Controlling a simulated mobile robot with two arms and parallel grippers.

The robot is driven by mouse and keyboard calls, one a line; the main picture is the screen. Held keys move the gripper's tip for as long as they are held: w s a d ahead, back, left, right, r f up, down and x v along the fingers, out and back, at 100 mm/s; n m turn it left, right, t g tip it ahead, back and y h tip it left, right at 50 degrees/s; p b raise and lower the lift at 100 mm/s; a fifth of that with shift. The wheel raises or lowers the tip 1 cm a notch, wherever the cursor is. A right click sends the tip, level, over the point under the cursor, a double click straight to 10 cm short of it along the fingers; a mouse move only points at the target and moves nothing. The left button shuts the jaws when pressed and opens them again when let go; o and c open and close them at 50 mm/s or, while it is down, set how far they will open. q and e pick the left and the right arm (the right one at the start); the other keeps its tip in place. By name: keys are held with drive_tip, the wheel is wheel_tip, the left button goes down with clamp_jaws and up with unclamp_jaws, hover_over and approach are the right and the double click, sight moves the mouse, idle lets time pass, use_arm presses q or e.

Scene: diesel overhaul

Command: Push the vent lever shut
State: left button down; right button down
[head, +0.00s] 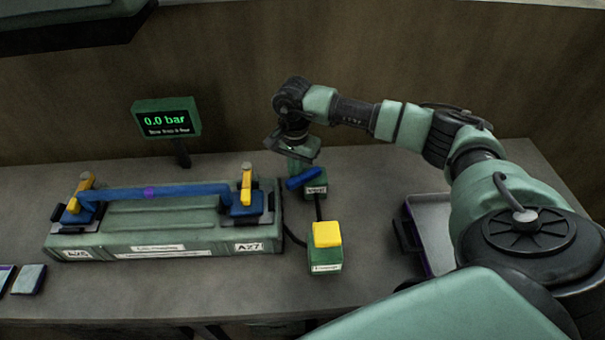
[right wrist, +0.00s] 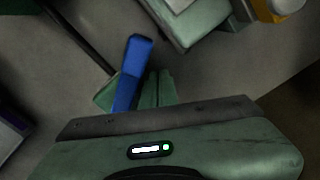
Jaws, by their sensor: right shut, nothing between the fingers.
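The vent lever is a short blue bar (head: 304,178) on a small green valve block (head: 317,188), just right of the long green bench fixture. It slants up to the right in the head view. In the right wrist view the blue lever (right wrist: 133,65) stands just left of the fingers, its lower end hidden by my gripper body. My right gripper (head: 294,168) is shut and empty, pointing down right beside the lever. Its closed green fingers (right wrist: 159,88) also show in the right wrist view. I cannot tell whether they touch the lever. My left gripper is out of view.
A green box with a yellow button (head: 326,234) stands in front of the valve, joined by a dark line. The fixture (head: 150,238) carries a blue bar with yellow clamps. A display (head: 167,119) reads 0.0 bar. A tray (head: 431,235) lies to the right.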

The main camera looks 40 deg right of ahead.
drive_tip(key=shift+s, duration=0.45)
drive_tip(key=shift+s+a, duration=0.4)
drive_tip(key=shift+s, duration=0.25)
